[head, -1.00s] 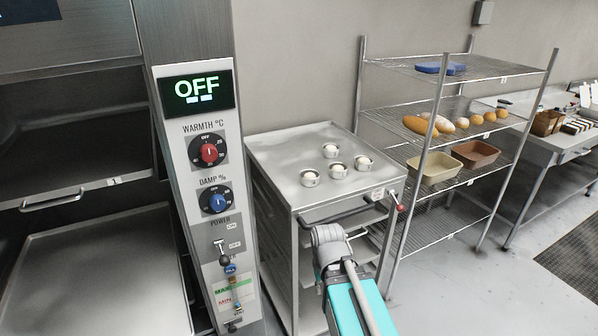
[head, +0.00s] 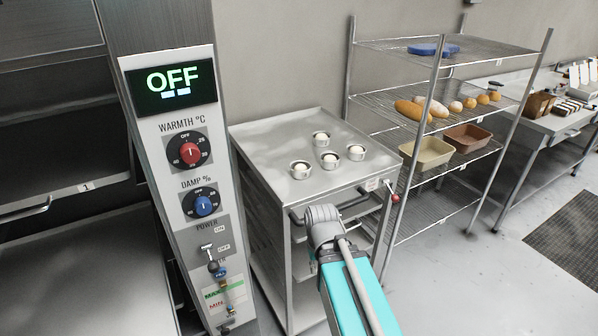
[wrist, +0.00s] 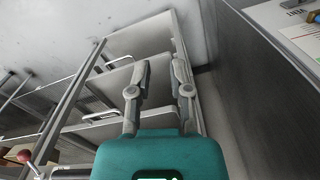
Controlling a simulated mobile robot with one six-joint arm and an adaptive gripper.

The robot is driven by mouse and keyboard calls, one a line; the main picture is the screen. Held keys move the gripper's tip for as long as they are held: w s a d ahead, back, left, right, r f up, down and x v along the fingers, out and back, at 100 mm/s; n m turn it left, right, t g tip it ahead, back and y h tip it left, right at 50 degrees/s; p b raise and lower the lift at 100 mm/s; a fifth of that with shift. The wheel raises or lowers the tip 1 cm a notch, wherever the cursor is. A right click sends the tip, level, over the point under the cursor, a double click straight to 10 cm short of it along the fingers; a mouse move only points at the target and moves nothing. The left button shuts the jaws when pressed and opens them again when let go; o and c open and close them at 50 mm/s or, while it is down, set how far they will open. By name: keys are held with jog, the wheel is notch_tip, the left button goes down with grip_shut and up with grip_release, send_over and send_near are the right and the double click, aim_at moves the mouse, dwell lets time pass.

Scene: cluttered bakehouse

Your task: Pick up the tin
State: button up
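Several small round metal tins with pale dough in them (head: 329,160) stand on top of a steel rack cart (head: 265,135) in the head view. Two loaf tins, one beige (head: 427,153) and one brown (head: 467,139), sit on a shelf of the wire rack. Which one the task means I cannot tell. In the wrist view my gripper (wrist: 163,63) has its two fingers apart with nothing between them.
A tall control panel (head: 190,200) reading OFF stands close at left, beside a steel cabinet. The wire rack (head: 480,48) holds bread rolls (head: 455,106) and a blue item (head: 432,50). A bench (head: 560,135) stands far right.

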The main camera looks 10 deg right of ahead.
jog(key=m+t+y+p, duration=0.55)
jog(key=m+y, duration=0.65)
jog(key=m, duration=0.8)
send_near(301, 171)
jog(key=v, duration=0.2)
jog(key=p+v, duration=0.1)
jog(key=shift+d+f+g, duration=0.2)
jog(key=shift+d+g, duration=0.05)
jog(key=shift+d, duration=0.1)
jog(key=shift+d+r+m+y, duration=0.25)
jog(key=shift+d+m+y, duration=0.05)
jog(key=shift+a, duration=0.1)
jog(key=shift+b+x, duration=1.6)
jog(key=shift+x, duration=2.55)
jog(key=shift+w, duration=0.15)
